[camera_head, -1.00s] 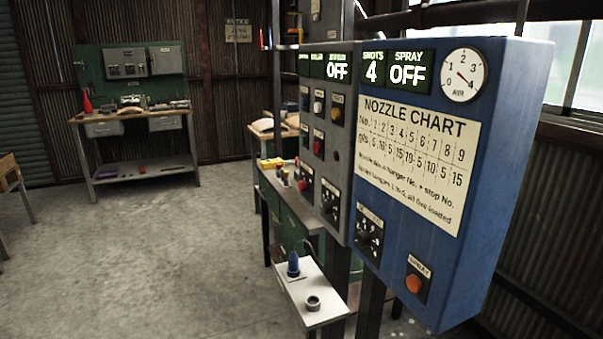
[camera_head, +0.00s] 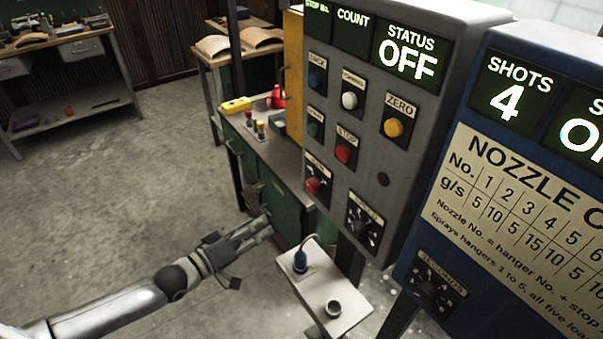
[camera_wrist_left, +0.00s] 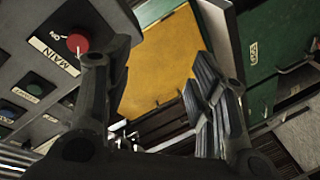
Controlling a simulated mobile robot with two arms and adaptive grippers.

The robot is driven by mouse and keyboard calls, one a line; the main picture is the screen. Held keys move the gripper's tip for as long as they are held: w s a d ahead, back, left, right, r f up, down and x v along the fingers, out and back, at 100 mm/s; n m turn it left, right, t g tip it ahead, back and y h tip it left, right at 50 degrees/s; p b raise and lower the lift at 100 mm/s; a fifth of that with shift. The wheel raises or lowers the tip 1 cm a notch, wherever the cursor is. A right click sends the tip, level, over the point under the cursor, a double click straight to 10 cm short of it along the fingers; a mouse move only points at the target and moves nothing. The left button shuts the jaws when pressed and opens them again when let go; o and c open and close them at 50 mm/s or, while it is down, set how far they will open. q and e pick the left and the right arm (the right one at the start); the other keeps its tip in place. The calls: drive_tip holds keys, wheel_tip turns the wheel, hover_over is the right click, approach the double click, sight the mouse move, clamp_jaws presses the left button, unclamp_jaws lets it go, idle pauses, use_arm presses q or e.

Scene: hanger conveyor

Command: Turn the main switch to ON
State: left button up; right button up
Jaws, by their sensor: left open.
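The main switch is a red knob (camera_head: 313,186) at the lower left of the grey control panel (camera_head: 385,120), whose status display reads OFF. In the left wrist view the red knob (camera_wrist_left: 77,44) shows at the upper left, beside a label with MAIN and ON. My left gripper (camera_head: 262,216) is open and empty, left of and below the switch in the head view. Its fingers (camera_wrist_left: 158,75) frame the middle of the wrist view, the left one close to the knob in the picture. I cannot tell whether they touch. My right gripper is out of view.
A small shelf (camera_head: 345,303) with a blue plugged-in piece (camera_head: 300,260) and a ring stands below the panel. A blue nozzle-chart panel (camera_head: 480,255) is at the right. A green cabinet (camera_head: 285,205) and yellow box (camera_head: 293,75) lie behind. Open floor is at left.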

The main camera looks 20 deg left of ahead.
sight(309, 187)
use_arm(q)
drive_tip(key=s+d+r+h+p, duration=0.15)
drive_tip(key=d+r, duration=0.25)
drive_tip(key=r, duration=0.6)
drive_tip(key=shift+n+h, duration=0.3)
drive_tip(key=shift+h, duration=0.25)
drive_tip(key=p+x, duration=0.1)
drive_tip(key=x, duration=0.8)
drive_tip(key=shift+w+p, duration=0.2)
drive_tip(key=shift+p, duration=0.15)
drive_tip(key=shift+w+d, duration=0.35)
drive_tip(key=shift+w, duration=0.15)
drive_tip(key=shift+w+d+f, duration=0.1)
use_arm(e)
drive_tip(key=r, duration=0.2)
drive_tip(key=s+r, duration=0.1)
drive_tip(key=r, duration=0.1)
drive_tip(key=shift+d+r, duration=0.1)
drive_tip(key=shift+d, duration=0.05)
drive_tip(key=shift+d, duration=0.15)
use_arm(q)
drive_tip(key=shift+c, duration=0.9)
drive_tip(key=c, duration=0.8)
drive_tip(key=shift+c, duration=0.2)
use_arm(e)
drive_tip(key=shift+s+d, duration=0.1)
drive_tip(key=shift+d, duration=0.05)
